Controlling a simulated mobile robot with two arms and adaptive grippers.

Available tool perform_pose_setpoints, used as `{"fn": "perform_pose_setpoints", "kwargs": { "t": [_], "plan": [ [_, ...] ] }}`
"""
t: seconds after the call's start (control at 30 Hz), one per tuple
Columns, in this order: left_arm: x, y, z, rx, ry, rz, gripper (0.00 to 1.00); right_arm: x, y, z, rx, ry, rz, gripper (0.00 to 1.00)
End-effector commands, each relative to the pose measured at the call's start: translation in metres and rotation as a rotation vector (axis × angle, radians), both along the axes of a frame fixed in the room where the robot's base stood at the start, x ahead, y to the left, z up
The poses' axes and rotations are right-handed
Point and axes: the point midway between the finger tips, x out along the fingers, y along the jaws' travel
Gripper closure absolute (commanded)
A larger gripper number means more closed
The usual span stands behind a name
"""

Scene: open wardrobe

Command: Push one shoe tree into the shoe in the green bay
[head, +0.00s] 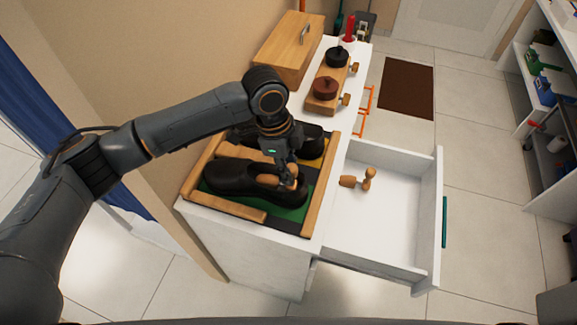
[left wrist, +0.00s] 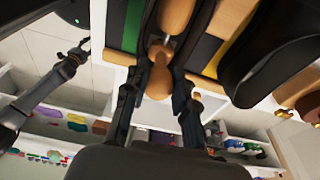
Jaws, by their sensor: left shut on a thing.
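A black shoe (head: 232,180) lies in the green bay (head: 292,214) of the wooden-edged tray (head: 238,209). My left gripper (head: 287,182) is low over that shoe's opening, shut on the orange-brown wooden shoe tree (head: 268,181). The tree lies at the opening; how deep it sits is hidden. In the left wrist view, the tree's rounded wooden end (left wrist: 159,82) is between the fingers. A second shoe tree (head: 351,181) lies in the open white drawer. Another black shoe (head: 297,134) is by the yellow bay (head: 314,161). My right gripper (left wrist: 83,48) shows small in the left wrist view, its jaws unclear.
The white drawer (head: 396,238) stands pulled out right of the tray, mostly empty. A wall rises to the left.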

Motion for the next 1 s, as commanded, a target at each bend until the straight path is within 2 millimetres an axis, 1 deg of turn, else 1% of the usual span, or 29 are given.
{"fn": "perform_pose_setpoints", "kwargs": {
  "t": [0.03,0.07,0.17,0.6,1.0],
  "plan": [
    [0.000,0.000,-0.007,0.000,-0.001,0.000,1.00,0.000,0.000,-0.008,0.000,0.000,0.000,0.60],
    [0.000,0.000,-0.009,0.000,-0.001,0.000,1.00,0.000,0.000,-0.010,0.000,0.000,0.000,0.60],
    [0.002,0.007,-0.004,0.000,0.000,0.003,1.00,-0.001,0.000,-0.003,0.001,0.001,0.000,0.60],
    [0.011,0.034,-0.005,-0.002,0.000,0.003,1.00,-0.001,0.003,0.010,0.004,0.001,0.001,0.60],
    [0.012,0.038,-0.007,-0.001,0.000,0.001,1.00,0.000,0.004,0.011,0.005,-0.001,0.001,0.60]
  ]
}}
